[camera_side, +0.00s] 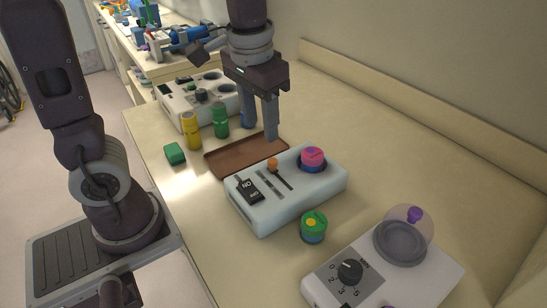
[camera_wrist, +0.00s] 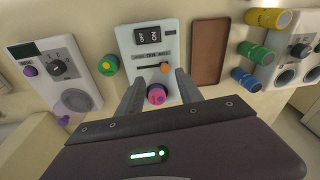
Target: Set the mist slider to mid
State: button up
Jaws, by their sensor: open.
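The mist slider is an orange knob (camera_side: 272,164) in a dark slot on a white control box (camera_side: 300,205). The knob sits at the slot's end nearest the brown tray; in the wrist view this orange knob (camera_wrist: 165,67) is at the slot's right end. The box also carries a black ON/OFF switch (camera_side: 249,190) and a pink round piece (camera_side: 313,156) in a recess. My gripper (camera_side: 260,132) is open and empty, fingers pointing down, above the table near the tray, apart from the knob. In the wrist view the knob lies just beyond my fingertips (camera_wrist: 160,78).
A brown tray (camera_side: 240,157) lies beside the box. A green-topped jar (camera_side: 314,226) and a dial box (camera_side: 440,274) are in front. The table's right side is clear.

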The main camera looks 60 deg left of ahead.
jog(key=g+y, duration=0.1)
jog(key=g, duration=0.1)
send_over(274, 160)
jog(key=d, duration=0.1)
notch_tip(274, 160, down, 6)
jog(key=r, duration=0.1)
jog(key=f, duration=0.5)
jog(key=a+f, duration=0.1)
jog(key=f, duration=0.1)
jog(key=shift+f, duration=0.15)
grip_shut()
dwell(0.4)
